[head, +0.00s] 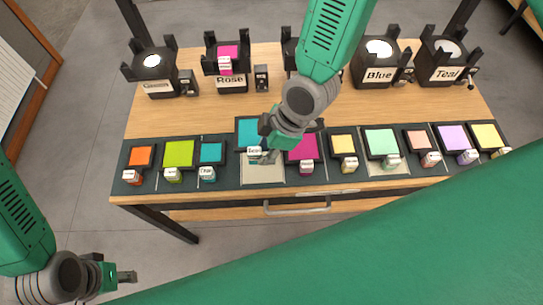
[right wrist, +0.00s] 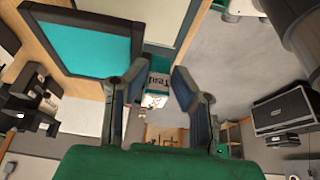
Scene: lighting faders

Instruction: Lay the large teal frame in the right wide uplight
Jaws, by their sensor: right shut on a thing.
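My right gripper (head: 268,139) is shut on the frame's label block (right wrist: 155,85). The frame appears raised over a bare pale bay (head: 262,173) in the front rack, partly hidden by the gripper. The uplight labelled Teal (head: 440,74) stands at the back right, with a bright round top and dark corner posts. My left gripper (head: 122,277) is low at the left, away from the table; its jaw opening is unclear.
The front rack (head: 225,197) holds several coloured frames, including a smaller teal one (head: 211,152) and a magenta one (head: 303,148). The Blue uplight (head: 376,75) stands left of the Teal one. The Rose uplight (head: 232,82) bears a magenta frame. Bare wood (head: 200,118) lies between.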

